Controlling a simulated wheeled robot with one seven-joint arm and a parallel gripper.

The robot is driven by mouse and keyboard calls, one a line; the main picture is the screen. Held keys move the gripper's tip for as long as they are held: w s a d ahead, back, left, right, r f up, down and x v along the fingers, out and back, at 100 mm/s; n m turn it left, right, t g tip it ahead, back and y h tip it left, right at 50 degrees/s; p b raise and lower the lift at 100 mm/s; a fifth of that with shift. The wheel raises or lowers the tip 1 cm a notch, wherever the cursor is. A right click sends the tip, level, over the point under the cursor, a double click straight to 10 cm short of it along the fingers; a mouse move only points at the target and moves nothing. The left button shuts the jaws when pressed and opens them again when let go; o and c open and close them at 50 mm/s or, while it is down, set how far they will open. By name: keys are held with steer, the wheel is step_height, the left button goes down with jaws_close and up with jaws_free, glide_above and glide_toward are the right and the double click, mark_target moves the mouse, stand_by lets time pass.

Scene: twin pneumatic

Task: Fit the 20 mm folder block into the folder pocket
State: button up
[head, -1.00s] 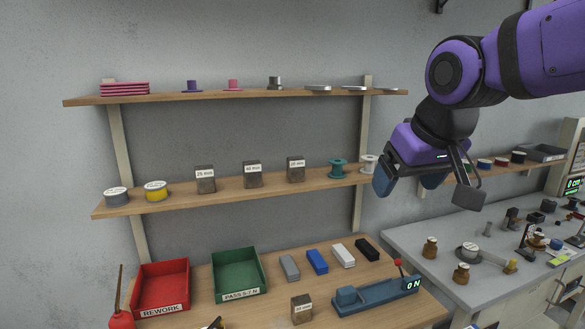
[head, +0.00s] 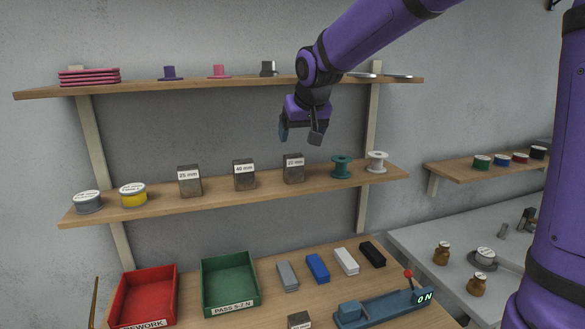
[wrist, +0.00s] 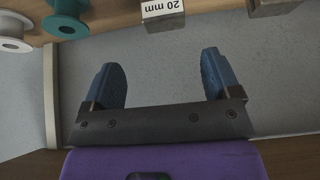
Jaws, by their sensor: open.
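The 20 mm folder block (head: 293,170) is a dark block with a white label, upright on the middle shelf. It also shows at the top of the wrist view (wrist: 164,20), between and beyond my fingertips. My gripper (head: 300,134) is open and empty, above the 20 mm block and clear of it. Its two blue fingers are spread in the wrist view (wrist: 160,72). I cannot identify the folder pocket in these frames.
On the same shelf (head: 220,200) stand the 40 mm block (head: 244,176) and 25 mm block (head: 189,182) to the left. A teal spool (head: 341,168) is to the right. The upper shelf (head: 215,83) is close to my arm. Trays and a blue gauge (head: 375,309) occupy the bench below.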

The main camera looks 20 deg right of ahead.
mark_target(294, 155)
steer(key=x, duration=0.5)
steer(key=shift+s, duration=0.1)
steer(key=f, duration=0.1)
steer(key=w+f, duration=0.1)
steer(key=f, duration=0.2)
steer(key=shift+w+a, duration=0.3)
steer(key=shift+a, duration=0.1)
steer(key=shift+w+f, duration=0.25)
steer(key=shift+f, duration=0.15)
steer(key=shift+c, duration=0.5)
steer(key=c, duration=1)
